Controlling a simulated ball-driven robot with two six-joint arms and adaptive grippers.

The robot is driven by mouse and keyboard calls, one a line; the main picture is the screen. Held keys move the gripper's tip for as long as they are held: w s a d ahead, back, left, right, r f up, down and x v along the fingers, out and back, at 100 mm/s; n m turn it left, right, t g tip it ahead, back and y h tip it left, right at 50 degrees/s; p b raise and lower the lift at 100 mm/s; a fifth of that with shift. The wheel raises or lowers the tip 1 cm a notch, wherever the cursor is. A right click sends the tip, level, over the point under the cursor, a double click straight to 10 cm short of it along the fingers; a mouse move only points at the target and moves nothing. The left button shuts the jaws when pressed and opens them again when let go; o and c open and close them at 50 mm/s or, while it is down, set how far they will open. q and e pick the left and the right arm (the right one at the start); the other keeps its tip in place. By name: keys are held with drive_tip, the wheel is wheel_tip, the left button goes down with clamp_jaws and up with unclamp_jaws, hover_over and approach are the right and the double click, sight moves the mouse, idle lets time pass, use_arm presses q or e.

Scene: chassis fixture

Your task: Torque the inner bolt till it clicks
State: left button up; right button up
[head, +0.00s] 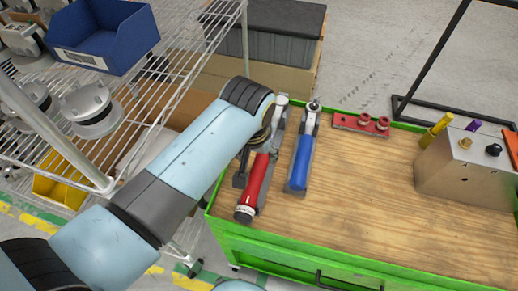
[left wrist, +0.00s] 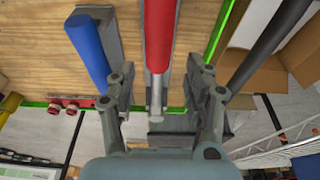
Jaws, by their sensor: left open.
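The metal box (head: 468,170) at the right of the bench carries a brass bolt (head: 465,143) and a black one (head: 493,150); I cannot tell which is the inner bolt. A red-handled wrench (head: 254,188) lies near the bench's left edge, with a blue-handled wrench (head: 302,160) to its right. My left gripper (head: 258,150) is over the head end of the red wrench, partly hidden by my arm. In the left wrist view, the gripper (left wrist: 162,100) is open, with the red wrench (left wrist: 159,45) between its fingers and the blue wrench (left wrist: 88,50) outside them. My right gripper is not in view.
A red plate with sockets (head: 362,123) lies at the bench's back edge. Yellow (head: 436,130) and purple (head: 473,126) pieces stand at the metal box. A wire shelf (head: 100,180) with a blue bin (head: 110,40) stands left. The wooden bench top (head: 370,200) is clear in the middle.

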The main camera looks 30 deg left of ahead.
sight(261, 161)
use_arm(q)
drive_tip(key=b+x, duration=0.2)
drive_tip(key=x, duration=0.1)
drive_tip(key=shift+w+d+f+b, duration=0.15)
drive_tip(key=shift+b, duration=0.2)
drive_tip(key=b+x, duration=0.3)
drive_tip(key=x, duration=0.1)
drive_tip(key=shift+w+f, duration=0.1)
drive_tip(key=shift+f, duration=0.3)
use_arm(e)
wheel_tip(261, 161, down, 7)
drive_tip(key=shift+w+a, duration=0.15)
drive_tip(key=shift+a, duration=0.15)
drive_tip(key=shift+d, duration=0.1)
use_arm(q)
clamp_jaws()
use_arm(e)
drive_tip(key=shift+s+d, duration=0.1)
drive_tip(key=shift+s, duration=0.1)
use_arm(q)
drive_tip(key=shift+r, duration=0.2)
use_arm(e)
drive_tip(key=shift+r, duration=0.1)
